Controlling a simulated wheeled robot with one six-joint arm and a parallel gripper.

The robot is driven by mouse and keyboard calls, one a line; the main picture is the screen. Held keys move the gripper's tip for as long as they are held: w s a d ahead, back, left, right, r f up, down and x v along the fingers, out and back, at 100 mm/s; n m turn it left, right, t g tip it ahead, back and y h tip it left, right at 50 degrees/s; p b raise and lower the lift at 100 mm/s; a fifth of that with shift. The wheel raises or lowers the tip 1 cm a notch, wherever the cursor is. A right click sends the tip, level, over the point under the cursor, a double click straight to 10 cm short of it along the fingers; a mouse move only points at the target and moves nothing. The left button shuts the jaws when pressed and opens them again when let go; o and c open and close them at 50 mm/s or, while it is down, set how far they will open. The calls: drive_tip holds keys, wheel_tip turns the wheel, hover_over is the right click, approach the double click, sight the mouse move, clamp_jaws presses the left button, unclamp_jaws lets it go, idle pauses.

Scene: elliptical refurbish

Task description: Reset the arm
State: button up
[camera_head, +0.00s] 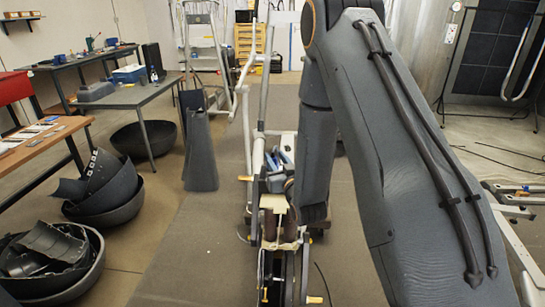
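My arm (392,150) fills the right and middle of the head view. Its thick grey upper link rises from the lower right to a joint at the top edge. A slimmer forearm (315,150) hangs down from there to a wrist beside the elliptical machine. I cannot make out the fingers of my gripper against the dark parts near the wrist, nor whether it holds anything. The elliptical machine (247,110) stands in the middle, with pale upright handles and a long low frame. Blue and white parts (280,160) show on it, left of the forearm.
Black bowl-shaped bins (105,205) with dark curved parts stand at the left. A wooden-topped bench (40,145) and grey tables (125,96) line that side. A tall grey bin (200,160) and a stepladder (203,55) stand further in. The grey mat (195,250) is clear left of the machine.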

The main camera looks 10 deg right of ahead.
drive_tip(key=shift+s, duration=0.3)
drive_tip(key=shift+r+g, duration=0.15)
drive_tip(key=shift+g, duration=0.55)
drive_tip(key=shift+s+g+h, duration=0.4)
drive_tip(key=shift+s+g, duration=0.25)
drive_tip(key=shift+g, duration=0.35)
drive_tip(key=s+m+g, duration=0.1)
drive_tip(key=s+g, duration=1.2)
drive_tip(key=s, duration=1.7)
drive_tip(key=shift+s+a+r+h, duration=0.2)
drive_tip(key=shift+r+h, duration=0.1)
drive_tip(key=shift+h, duration=0.1)
